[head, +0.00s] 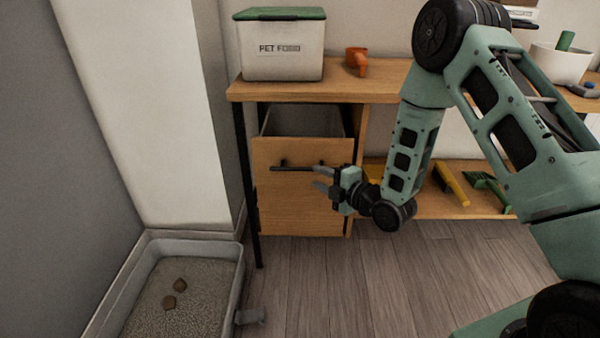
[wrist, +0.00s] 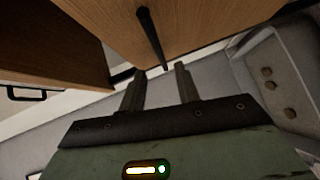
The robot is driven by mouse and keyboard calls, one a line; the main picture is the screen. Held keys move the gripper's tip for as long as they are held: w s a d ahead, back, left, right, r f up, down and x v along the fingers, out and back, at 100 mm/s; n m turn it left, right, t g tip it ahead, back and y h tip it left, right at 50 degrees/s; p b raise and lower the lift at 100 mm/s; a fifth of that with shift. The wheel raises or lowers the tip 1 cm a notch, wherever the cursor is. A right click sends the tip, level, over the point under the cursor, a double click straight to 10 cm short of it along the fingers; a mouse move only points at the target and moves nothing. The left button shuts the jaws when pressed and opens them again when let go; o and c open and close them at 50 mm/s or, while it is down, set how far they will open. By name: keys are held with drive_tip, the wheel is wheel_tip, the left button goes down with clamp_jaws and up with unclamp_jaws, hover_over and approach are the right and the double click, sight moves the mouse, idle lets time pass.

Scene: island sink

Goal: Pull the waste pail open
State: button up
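The waste pail's wooden front (head: 290,205) stands forward of the cabinet under the worktop, partly pulled out, with grey inner walls (head: 275,121) showing above it. Its dark bar handle (head: 290,168) runs across the upper part of the front. The handle also shows in the wrist view (wrist: 149,32), its near end close to the gap between my fingertips. My gripper (head: 318,179) is at the handle's right end, fingers apart with a clear gap between them in the wrist view (wrist: 161,71). I cannot tell whether a finger touches the handle. The pail's bottom is hidden.
A litter tray (head: 235,275) with clumps lies on the floor at the left. A pet food box (head: 283,52) and an orange scoop (head: 357,60) stand on the worktop. A lower shelf (head: 430,205) holds tools at right.

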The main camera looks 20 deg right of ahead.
sight(300, 169)
drive_tip(key=b+x, duration=0.1)
drive_tip(key=x, duration=0.7)
drive_tip(key=shift+w+b, duration=0.1)
drive_tip(key=shift+b, duration=0.2)
clamp_jaws()
